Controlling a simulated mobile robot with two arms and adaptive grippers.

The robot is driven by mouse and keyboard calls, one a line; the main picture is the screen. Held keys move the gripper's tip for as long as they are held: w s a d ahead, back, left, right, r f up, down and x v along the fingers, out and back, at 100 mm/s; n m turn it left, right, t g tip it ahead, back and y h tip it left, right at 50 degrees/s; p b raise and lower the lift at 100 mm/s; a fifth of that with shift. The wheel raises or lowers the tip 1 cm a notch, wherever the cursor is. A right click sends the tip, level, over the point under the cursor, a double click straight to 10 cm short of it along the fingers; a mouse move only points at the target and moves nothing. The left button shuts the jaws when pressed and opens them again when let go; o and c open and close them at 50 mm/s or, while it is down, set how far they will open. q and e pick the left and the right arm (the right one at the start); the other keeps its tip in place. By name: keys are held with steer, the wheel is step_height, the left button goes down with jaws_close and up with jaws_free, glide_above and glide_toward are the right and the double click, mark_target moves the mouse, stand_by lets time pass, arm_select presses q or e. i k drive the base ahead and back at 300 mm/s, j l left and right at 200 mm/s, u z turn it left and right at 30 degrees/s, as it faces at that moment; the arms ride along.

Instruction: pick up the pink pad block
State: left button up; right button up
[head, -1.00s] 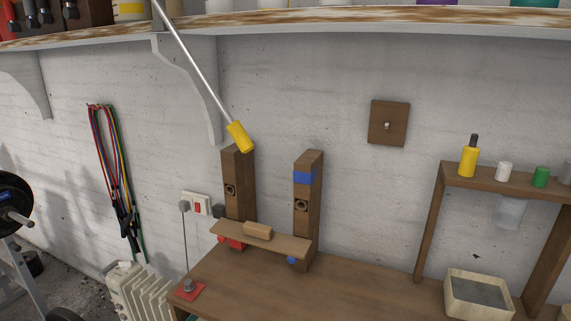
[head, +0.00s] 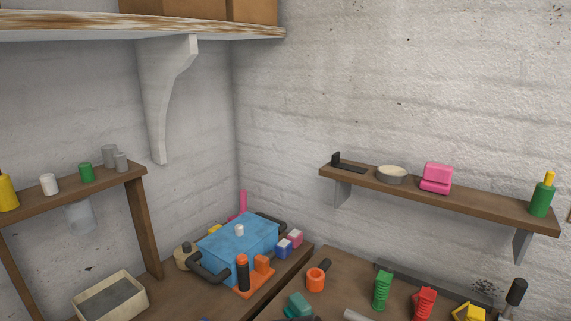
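A small block with pink and white faces (head: 295,238) sits on the wooden bench, just right of the blue lidded box (head: 240,240). A similar blue and white block (head: 283,248) is beside it, nearer to me and slightly left. A larger pink object (head: 437,177) stands on the wall shelf at the right; its exact kind is hard to tell. Neither of my grippers is in view.
The blue box has dark handles (head: 208,271). Green (head: 382,290) and red (head: 424,302) ribbed items stand on the right bench. A cream tray (head: 110,299) is at left.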

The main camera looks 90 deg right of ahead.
mark_target(437, 178)
steer(key=z, duration=3.7)
